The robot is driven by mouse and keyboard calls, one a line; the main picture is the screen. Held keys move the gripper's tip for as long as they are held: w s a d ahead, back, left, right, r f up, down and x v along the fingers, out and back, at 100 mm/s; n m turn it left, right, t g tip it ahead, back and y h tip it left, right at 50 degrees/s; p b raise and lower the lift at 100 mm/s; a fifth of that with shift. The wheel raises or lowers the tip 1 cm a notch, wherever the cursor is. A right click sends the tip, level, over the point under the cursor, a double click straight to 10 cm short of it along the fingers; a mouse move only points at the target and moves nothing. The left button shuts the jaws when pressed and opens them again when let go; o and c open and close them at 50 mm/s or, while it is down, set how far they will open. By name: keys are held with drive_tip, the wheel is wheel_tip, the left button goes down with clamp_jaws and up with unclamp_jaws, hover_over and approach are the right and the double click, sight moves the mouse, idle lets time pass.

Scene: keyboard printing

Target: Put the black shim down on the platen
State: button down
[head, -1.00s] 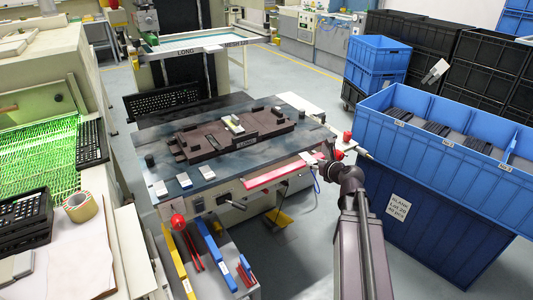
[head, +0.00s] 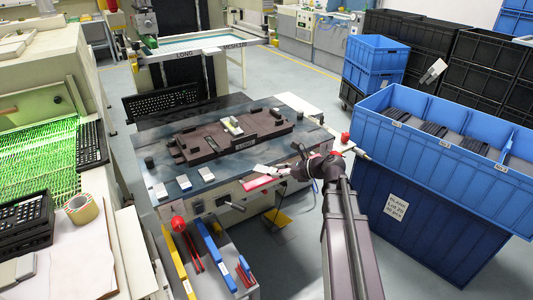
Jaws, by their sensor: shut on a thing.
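My gripper (head: 262,169) hangs over the front right part of the platen (head: 228,168), a dark blue-grey slab on the machine. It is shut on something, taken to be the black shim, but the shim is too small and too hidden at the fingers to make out. I cannot tell whether anything at the fingertips touches the platen. A dark brown fixture (head: 200,152) lies on the platen behind my gripper, with a small pale and yellowish block (head: 232,126) on it.
A red pad (head: 260,183) lies along the front edge below my gripper. A blue divided bin (head: 440,125) with black parts stands at right. The platen's front middle is clear.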

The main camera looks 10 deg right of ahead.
drive_tip(key=shift+s+a+r+n+g+y, duration=0.15)
drive_tip(key=shift+s+a+n+g+y, duration=0.15)
drive_tip(key=shift+a+n+g, duration=0.3)
drive_tip(key=shift+s+a+r+n+g+y, duration=0.1)
drive_tip(key=shift+s+a+n+g+y, duration=0.25)
drive_tip(key=shift+a, duration=0.3)
drive_tip(key=shift+w, duration=0.1)
drive_tip(key=b, duration=0.1)
hover_over(263, 161)
drive_tip(key=shift+f, duration=0.8)
drive_tip(key=shift+f+b, duration=0.1)
drive_tip(key=shift+b, duration=0.2)
drive_tip(key=shift+f+b, duration=1.65)
drive_tip(key=shift+f, duration=0.1)
drive_tip(key=shift+c, duration=1)
unclamp_jaws()
